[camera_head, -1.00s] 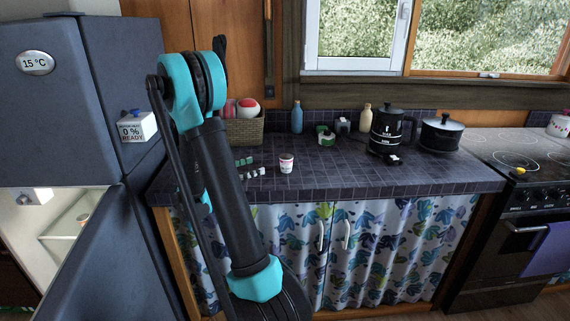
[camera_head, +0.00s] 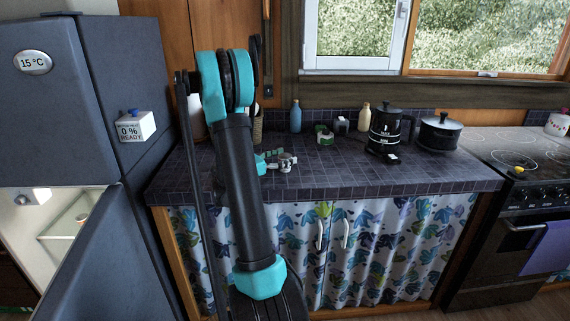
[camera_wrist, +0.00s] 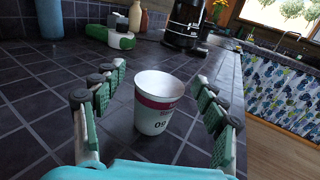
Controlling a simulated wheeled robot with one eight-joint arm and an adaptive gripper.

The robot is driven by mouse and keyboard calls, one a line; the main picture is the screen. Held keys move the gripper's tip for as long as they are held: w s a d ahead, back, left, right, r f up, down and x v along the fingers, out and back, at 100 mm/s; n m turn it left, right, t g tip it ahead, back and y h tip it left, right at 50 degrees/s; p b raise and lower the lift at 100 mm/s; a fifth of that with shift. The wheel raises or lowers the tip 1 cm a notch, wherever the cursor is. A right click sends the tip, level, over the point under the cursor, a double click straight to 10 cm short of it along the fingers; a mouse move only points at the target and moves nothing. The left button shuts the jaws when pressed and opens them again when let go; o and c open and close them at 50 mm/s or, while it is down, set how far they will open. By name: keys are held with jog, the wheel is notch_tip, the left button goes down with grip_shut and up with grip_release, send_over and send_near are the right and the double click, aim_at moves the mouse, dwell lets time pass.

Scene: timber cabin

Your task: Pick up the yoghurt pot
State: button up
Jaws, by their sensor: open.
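The yoghurt pot (camera_wrist: 155,104) is a small white cup with a dark pink band, upright on the dark tiled counter. In the wrist view it stands between the two green-padded fingers of my gripper (camera_wrist: 158,105), with a gap on each side. In the head view my gripper (camera_head: 279,160) is low over the counter at the pot, and the fingers largely hide the pot. My gripper is open.
Behind the pot on the counter (camera_head: 340,175) are a blue bottle (camera_head: 296,117), a green and white item (camera_head: 323,134), a cream bottle (camera_head: 364,117), a black kettle (camera_head: 386,130) and a black cooking pot (camera_head: 440,133). The fridge (camera_head: 60,110) stands left. The counter right of my gripper is clear.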

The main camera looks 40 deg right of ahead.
jog(key=shift+d, duration=0.35)
jog(key=shift+c, duration=0.4)
jog(key=c, duration=1.3)
